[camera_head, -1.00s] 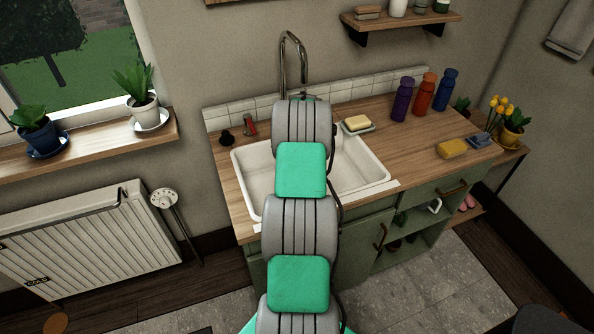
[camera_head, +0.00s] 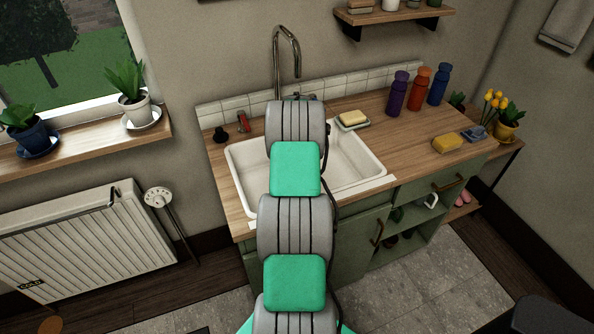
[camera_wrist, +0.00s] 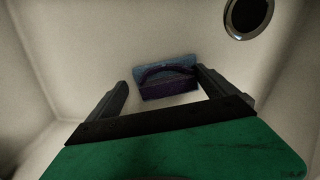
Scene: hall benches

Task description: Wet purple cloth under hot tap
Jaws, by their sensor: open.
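A folded cloth (camera_wrist: 166,80), purple in front with a blue upper part, lies on the floor of the white sink (camera_head: 352,160). The cloth shows only in the wrist view; my arm hides that part of the sink in the head view. My gripper (camera_wrist: 162,78) is open inside the basin, one finger on each side of the cloth; I cannot tell whether they touch it. A tall curved metal tap (camera_head: 287,48) rises behind the sink. A red-topped handle (camera_head: 243,122) stands on the counter to its left.
The round drain (camera_wrist: 248,16) is at the upper right in the wrist view. A soap dish (camera_head: 352,120) with yellow soap sits at the sink's back rim. Purple, red and blue bottles (camera_head: 420,88) stand behind. A yellow sponge (camera_head: 447,144) lies on the right counter.

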